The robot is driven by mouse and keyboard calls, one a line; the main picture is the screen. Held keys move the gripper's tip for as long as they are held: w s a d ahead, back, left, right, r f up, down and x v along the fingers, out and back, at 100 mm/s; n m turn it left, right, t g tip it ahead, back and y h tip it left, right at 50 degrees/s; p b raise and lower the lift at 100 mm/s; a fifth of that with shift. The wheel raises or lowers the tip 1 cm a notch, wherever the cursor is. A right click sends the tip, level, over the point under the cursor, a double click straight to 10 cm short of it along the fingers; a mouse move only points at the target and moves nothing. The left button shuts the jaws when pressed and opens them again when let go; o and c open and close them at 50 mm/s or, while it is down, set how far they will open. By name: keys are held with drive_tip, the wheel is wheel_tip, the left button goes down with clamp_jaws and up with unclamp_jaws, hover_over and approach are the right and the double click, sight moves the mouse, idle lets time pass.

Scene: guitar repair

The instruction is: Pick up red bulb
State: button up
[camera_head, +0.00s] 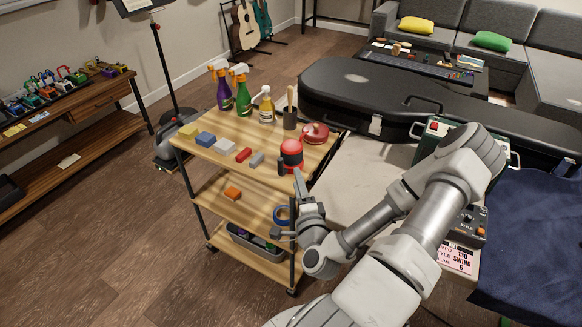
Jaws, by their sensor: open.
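A red, rounded thing with a dark band and a red base (291,152) stands upright on the top shelf of the wooden cart (220,158), near its front right corner. It looks like the red bulb, but it is small in view, so I cannot be certain. My gripper (299,184) is at the cart's front right edge, just below and in front of the red thing in the picture. It is open and appears empty. I see no clear contact with the red thing; the exact gap is hard to judge.
Spray bottles (242,92), a yellow-labelled bottle (266,107), a dark cup (290,118) and a red round roll (315,132) stand behind. Small blocks (206,139) lie to the left. A black guitar case (365,95) and a pale worktop (360,170) are at right.

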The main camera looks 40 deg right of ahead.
sight(290, 153)
drive_tip(key=b+x, duration=0.5)
drive_tip(key=x, duration=0.4)
drive_tip(key=shift+w+d+b, duration=0.15)
drive_tip(key=shift+w+b, duration=0.05)
drive_tip(key=shift+b, duration=0.15)
drive_tip(key=shift+b+x, duration=0.55)
drive_tip(key=shift+x, duration=2.2)
drive_tip(key=shift+d, duration=0.1)
drive_tip(key=shift+s, duration=0.1)
clamp_jaws()
